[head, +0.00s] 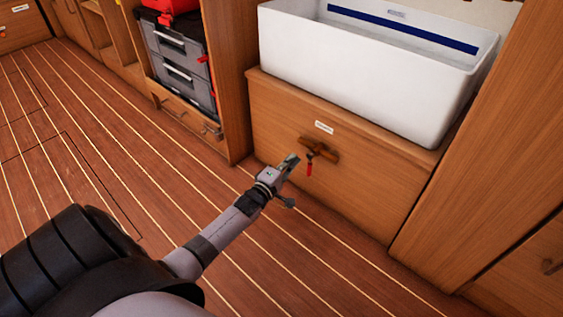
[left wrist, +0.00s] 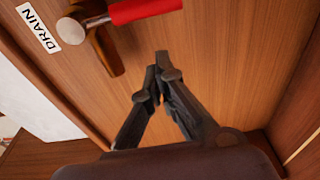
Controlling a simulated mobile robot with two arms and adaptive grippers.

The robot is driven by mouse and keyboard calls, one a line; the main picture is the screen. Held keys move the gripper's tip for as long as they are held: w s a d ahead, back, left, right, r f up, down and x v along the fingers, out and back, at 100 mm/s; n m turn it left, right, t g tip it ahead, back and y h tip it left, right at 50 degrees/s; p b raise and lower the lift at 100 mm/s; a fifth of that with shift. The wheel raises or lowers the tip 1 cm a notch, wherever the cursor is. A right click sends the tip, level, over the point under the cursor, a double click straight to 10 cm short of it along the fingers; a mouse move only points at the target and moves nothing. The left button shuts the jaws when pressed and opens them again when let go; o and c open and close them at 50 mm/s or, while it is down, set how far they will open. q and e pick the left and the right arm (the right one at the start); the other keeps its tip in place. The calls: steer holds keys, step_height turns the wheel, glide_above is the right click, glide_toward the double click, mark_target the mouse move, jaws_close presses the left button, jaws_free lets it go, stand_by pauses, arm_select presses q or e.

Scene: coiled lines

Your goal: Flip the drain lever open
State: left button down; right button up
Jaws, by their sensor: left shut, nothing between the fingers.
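The drain lever has a red handle (head: 309,168) that hangs down from a brown wooden mount (head: 322,149) on the front of a wooden cabinet. My left gripper (head: 293,159) is just left of the lever in the head view. In the left wrist view its fingertips (left wrist: 158,73) are together, empty and apart from the handle. My right gripper is not in view.
A white basin (head: 350,75) with a blue stripe sits on the cabinet (head: 285,120). Grey toolboxes (head: 180,62) stand in an open shelf to the left. The striped wooden floor (head: 110,110) is clear.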

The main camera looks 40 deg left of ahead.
mark_target(310, 165)
arm_select(q)
steer(key=shift+s+d+b, duration=0.2)
steer(key=shift+s+d, duration=0.1)
steer(key=shift+d, duration=0.45)
steer(key=shift+s+d+b, duration=0.2)
steer(key=shift+s+d, duration=0.05)
steer(key=shift+d, duration=0.5)
steer(key=shift+d+f+n+p, duration=0.1)
steer(key=shift+d+n+p, duration=0.05)
steer(key=shift+n+p, duration=0.25)
